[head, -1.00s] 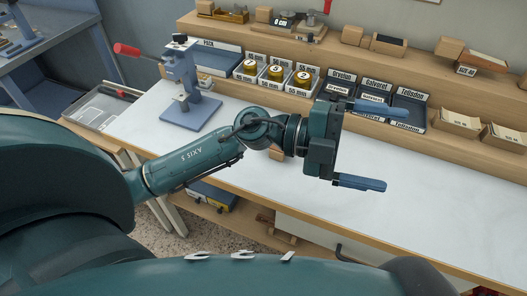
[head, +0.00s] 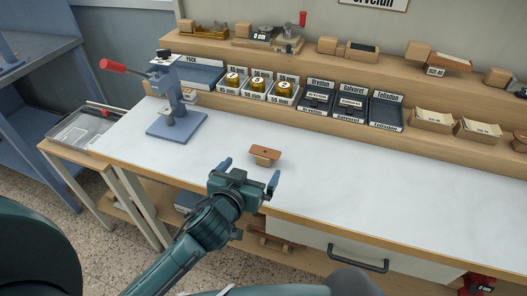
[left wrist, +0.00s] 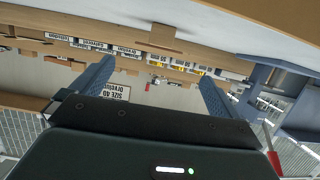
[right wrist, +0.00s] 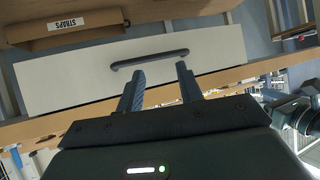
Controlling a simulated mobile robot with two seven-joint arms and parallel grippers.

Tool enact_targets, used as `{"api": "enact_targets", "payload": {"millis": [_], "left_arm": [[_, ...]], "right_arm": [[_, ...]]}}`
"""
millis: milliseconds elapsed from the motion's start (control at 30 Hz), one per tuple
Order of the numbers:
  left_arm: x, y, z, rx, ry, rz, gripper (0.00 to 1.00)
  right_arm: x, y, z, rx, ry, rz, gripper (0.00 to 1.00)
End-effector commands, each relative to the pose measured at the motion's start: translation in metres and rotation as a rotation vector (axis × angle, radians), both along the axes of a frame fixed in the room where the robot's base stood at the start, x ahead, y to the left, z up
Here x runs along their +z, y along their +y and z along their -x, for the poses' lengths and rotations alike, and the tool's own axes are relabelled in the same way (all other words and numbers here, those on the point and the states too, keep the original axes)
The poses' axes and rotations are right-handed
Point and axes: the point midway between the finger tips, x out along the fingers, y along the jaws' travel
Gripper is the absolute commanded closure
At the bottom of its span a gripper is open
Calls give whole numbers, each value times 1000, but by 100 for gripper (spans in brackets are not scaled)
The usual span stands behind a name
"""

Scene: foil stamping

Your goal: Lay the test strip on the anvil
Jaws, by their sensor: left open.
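A thin brown piece (head: 266,151), which looks like the test strip, lies on top of a small wooden block (head: 262,161) near the front of the white bench. My left gripper (head: 250,173) is open at the bench's front edge, its fingers pointing toward the block, with nothing between them. The block also shows beyond the open fingers in the left wrist view (left wrist: 158,38). The blue press (head: 168,85) stands upright farther left; its anvil (head: 178,117) is a small post above the base and looks bare. My right gripper (right wrist: 157,70) is open and empty in the right wrist view.
A drawer handle (right wrist: 150,59) shows beyond my right gripper. Foil rolls (head: 258,85), dark labelled trays (head: 351,104) and paper stacks (head: 432,120) line the back shelf. The white bench top (head: 350,180) is clear right of the block and between block and press.

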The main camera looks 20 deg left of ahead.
Motion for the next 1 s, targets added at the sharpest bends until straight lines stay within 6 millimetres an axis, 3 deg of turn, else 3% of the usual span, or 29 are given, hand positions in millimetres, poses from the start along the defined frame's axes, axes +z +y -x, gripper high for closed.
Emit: {"api": "enact_targets", "payload": {"millis": [100, 367, 700, 1000], "left_arm": [[-5, -1, -20, -2, -2, -2, 0], [-11, -2, -38, -1, -3, -1, 0], [-26, -5, -78, -3, -4, -1, 0], [-28, -5, -81, -2, -3, 0, 1]], "right_arm": [[-3, -1, 3, -1, 11, 3, 64], [-8, -2, 6, -3, 25, 8, 64], [-4, -3, 4, -8, 24, 8, 64], [-3, -3, 1, -10, 19, 7, 64]]}}
